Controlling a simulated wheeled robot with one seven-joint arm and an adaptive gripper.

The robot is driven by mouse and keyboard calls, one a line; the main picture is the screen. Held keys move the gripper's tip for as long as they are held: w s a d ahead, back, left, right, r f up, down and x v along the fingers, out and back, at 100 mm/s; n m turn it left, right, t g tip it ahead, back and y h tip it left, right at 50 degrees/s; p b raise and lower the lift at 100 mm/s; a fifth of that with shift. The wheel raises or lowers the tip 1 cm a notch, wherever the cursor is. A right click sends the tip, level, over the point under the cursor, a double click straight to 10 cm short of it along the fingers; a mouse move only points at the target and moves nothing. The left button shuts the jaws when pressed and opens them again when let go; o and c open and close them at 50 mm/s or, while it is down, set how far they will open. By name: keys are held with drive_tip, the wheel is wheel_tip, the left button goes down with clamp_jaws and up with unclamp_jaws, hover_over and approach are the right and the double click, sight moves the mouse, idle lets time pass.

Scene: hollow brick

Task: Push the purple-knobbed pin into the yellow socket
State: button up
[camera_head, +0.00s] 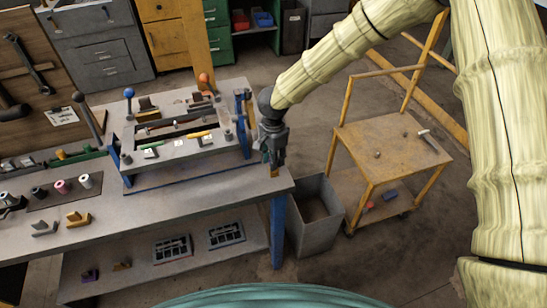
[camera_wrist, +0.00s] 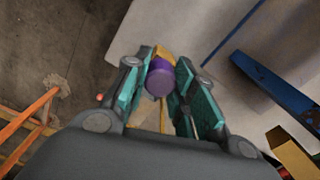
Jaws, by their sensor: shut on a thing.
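My gripper (camera_head: 275,165) is at the right end of the workbench, beside the raised fixture. In the wrist view its teal-padded fingers (camera_wrist: 165,85) are closed around the purple knob (camera_wrist: 160,79), which shows end-on between them. The pin's shaft is hidden behind the knob. A small yellow-orange part (camera_wrist: 163,53) shows just beyond the knob; I cannot tell whether it is the yellow socket or whether the pin touches it. In the head view the knob and socket are hidden or too small to make out.
The raised fixture (camera_head: 180,150) has a blue-knobbed lever and an orange-knobbed lever. A grey open bin (camera_head: 318,225) stands below the bench's right end. A yellow-framed cart (camera_head: 390,140) stands to the right.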

drive_tip(key=o, duration=1.1)
drive_tip(key=shift+r, duration=0.1)
wheel_tip(320, 180, up, 12)
drive_tip(key=shift+d, duration=0.1)
